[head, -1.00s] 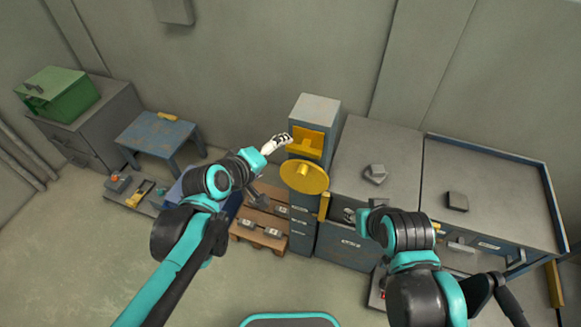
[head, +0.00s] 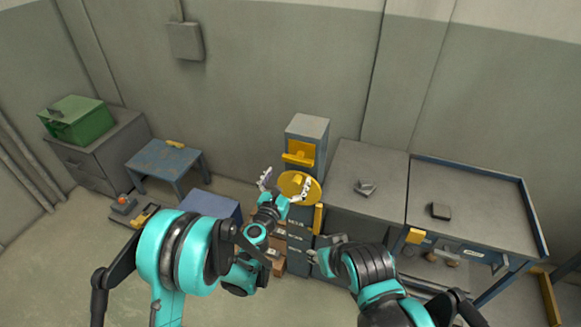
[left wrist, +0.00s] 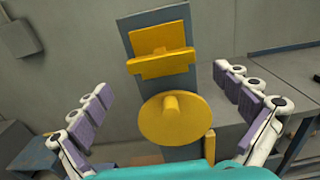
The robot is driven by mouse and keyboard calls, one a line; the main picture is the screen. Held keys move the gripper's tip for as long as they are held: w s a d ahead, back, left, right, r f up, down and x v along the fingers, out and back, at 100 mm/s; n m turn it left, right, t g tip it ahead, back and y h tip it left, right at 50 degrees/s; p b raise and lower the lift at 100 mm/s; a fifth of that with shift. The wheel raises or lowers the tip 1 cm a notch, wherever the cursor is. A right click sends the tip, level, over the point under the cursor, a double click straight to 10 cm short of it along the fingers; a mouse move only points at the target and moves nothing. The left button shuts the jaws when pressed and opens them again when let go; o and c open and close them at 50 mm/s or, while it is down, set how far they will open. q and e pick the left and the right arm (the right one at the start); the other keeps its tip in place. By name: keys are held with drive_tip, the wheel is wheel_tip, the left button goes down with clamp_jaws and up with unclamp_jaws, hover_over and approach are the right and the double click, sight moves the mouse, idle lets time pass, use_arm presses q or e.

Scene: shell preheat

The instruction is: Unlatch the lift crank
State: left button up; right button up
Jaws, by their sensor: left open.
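A round yellow disc with a stubby hub, which looks like the crank (head: 295,190), is on the front of a blue-grey column (head: 307,126). It also shows whole in the left wrist view (left wrist: 178,128). Above it is a yellow bracket with a crossbar (head: 299,158). My left gripper (head: 285,184) is open in front of the column, with its pale fingers spread to either side of the disc. In the left wrist view the fingers frame the disc and bracket, with nothing between the pads. My right gripper (head: 323,252) is low, right of the column, partly hidden by its own arm.
A yellow upright bar (head: 318,218) stands at the column's right side. A grey cabinet (head: 370,160) and a blue-edged workbench (head: 465,205) lie to the right. A blue box (head: 210,206) and small blue table (head: 166,160) are left.

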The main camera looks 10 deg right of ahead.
sight(296, 161)
use_arm(q)
drive_tip(key=b+x, duration=0.1)
drive_tip(key=x, duration=0.6)
drive_tip(key=c, duration=0.8)
